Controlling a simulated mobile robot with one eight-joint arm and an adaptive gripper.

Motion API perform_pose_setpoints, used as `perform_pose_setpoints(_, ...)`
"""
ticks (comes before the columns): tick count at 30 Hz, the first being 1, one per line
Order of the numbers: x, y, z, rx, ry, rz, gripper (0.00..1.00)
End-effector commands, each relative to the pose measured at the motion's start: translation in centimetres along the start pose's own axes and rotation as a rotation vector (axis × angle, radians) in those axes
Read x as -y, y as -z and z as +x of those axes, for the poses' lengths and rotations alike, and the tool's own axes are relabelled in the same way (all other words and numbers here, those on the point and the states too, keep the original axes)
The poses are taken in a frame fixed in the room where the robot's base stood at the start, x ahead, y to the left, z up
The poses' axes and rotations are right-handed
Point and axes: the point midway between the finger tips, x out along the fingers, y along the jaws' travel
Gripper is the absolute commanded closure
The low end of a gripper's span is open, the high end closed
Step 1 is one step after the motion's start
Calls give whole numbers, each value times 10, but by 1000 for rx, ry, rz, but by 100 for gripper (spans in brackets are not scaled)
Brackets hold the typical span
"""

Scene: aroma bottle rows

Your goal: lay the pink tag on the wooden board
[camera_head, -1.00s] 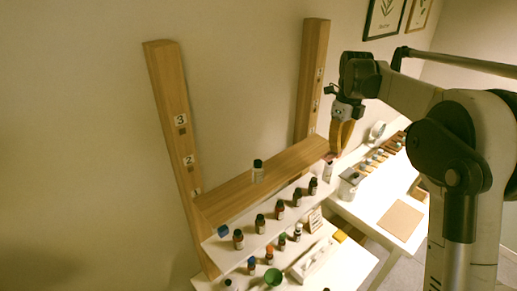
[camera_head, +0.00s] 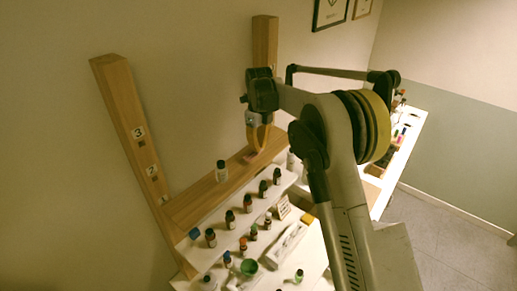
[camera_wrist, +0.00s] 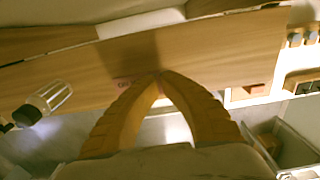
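The pink tag (camera_head: 250,157) is at the tips of my gripper (camera_head: 257,151), over the right part of the wooden board (camera_head: 190,206). The fingers hide the rest of the tag. The wooden board (camera_wrist: 210,52) runs across behind the fingertips. The tag is at or just above the board; I cannot tell whether they touch.
Several dark bottles line the white step below. A wooden post (camera_head: 265,45) rises close behind my gripper. Board between bottle and gripper is clear.

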Motion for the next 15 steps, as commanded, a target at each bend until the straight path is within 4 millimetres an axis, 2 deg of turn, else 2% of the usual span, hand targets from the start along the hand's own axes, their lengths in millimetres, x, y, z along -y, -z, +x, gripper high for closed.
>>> perform_pose_setpoints(4, 0, 0, 14, 0, 0, 0, 100)
perform_pose_setpoints(14, 1, 0, 20, 0, 0, 0, 100)
perform_pose_setpoints(15, 1, 0, 20, 0, 0, 0, 95)
